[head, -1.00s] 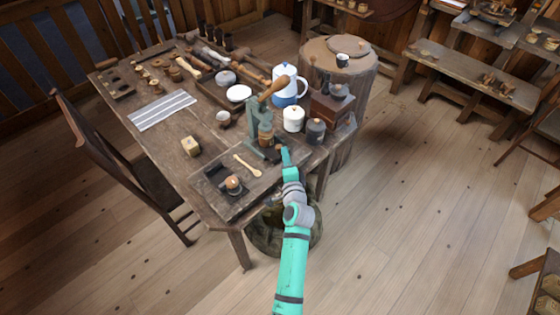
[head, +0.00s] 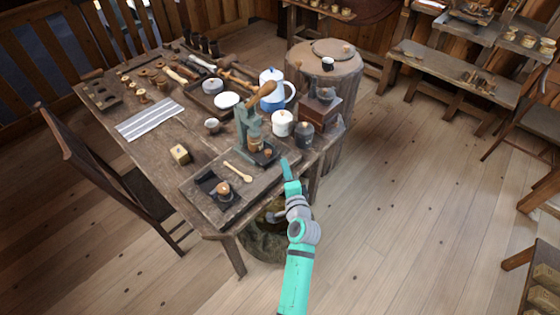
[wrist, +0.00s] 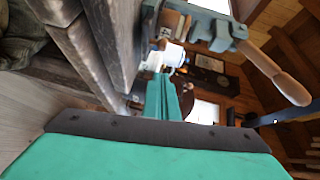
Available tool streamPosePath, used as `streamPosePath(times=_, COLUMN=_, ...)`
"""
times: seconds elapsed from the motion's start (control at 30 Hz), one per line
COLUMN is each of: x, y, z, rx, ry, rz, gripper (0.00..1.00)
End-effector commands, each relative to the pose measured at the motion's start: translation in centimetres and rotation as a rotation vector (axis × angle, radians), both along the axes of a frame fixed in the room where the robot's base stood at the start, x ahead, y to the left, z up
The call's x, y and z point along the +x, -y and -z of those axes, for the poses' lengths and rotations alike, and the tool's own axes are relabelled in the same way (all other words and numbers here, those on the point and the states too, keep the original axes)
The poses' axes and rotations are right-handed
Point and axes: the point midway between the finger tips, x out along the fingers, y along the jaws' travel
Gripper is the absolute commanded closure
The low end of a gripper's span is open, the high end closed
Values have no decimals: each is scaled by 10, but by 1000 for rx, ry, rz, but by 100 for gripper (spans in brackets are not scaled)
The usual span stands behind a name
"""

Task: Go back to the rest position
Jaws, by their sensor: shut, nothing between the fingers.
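My gripper (head: 287,168) is at the near right edge of the wooden table (head: 165,165), at the end of my teal arm. In the wrist view its teal fingers (wrist: 161,98) are together with nothing between them. A green-grey lever press (head: 247,130) with a wooden handle stands on the table just left of my gripper. The press handle also shows in the wrist view (wrist: 275,72). The fingers appear apart from the press and the table edge.
A wooden spoon (head: 238,171), a dark tray (head: 212,187), a white canister (head: 282,123), a dark canister (head: 304,135) and a wooden grinder (head: 320,108) are near. A chair (head: 110,170) stands at left. Open plank floor (head: 400,220) lies to the right.

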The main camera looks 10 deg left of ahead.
Motion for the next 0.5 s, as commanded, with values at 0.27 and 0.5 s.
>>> streamPosePath(times=0.27, x=-48, y=27, z=-4, rx=1, ry=-2, rz=8, gripper=100)
streamPosePath(times=0.5, x=-67, y=37, z=-7, rx=1, ry=-1, rz=9, gripper=100)
